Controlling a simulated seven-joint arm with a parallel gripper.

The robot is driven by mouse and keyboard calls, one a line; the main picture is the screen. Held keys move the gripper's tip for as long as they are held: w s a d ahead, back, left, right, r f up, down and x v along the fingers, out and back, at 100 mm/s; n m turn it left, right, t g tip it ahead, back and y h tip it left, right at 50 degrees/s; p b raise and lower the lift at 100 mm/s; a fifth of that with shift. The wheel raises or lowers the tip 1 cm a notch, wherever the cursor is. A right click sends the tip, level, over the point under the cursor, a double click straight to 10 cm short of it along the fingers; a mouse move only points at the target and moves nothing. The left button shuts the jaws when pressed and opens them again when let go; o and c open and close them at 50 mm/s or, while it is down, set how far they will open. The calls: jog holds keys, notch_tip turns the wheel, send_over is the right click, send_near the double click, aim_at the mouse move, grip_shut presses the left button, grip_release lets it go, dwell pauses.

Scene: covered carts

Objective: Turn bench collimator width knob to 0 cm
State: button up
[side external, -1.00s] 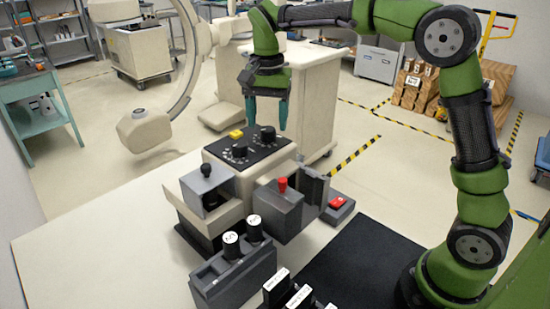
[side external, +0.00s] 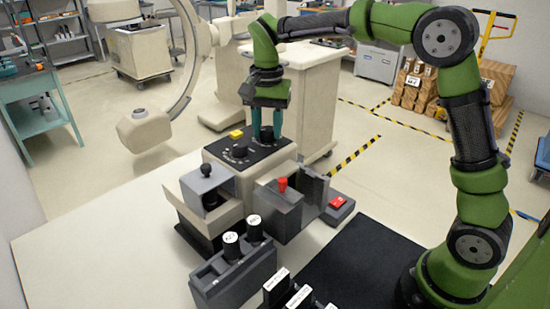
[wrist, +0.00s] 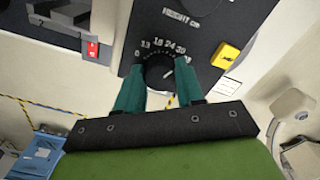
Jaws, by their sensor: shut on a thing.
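The bench control panel (side external: 222,152) has a black top with two black dial knobs. My gripper (side external: 266,137) points down over the knob farther back and right, with its teal fingers on either side of it. In the wrist view my gripper (wrist: 161,76) is shut on that black knob (wrist: 160,70). The other knob (side external: 239,151) stands free, nearer the front left.
A yellow button (side external: 236,133) sits on the panel's back left. In front are grey housings with a black-knobbed lever (side external: 206,170) and a red-topped lever (side external: 282,184). A red button box (side external: 337,202) is at right. Two white-capped cylinders (side external: 231,238) stand in front.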

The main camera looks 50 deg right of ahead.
jog(key=shift+n, duration=0.4)
jog(key=n, duration=0.4)
jog(key=shift+n, duration=0.3)
jog(key=n, duration=0.4)
jog(key=shift+d, duration=0.1)
jog(key=n, duration=0.5)
jog(key=shift+n, duration=0.4)
jog(key=n, duration=0.4)
jog(key=shift+d+n, duration=0.1)
jog(key=shift+n, duration=0.3)
jog(key=o, duration=1)
jog(key=shift+o, duration=0.2)
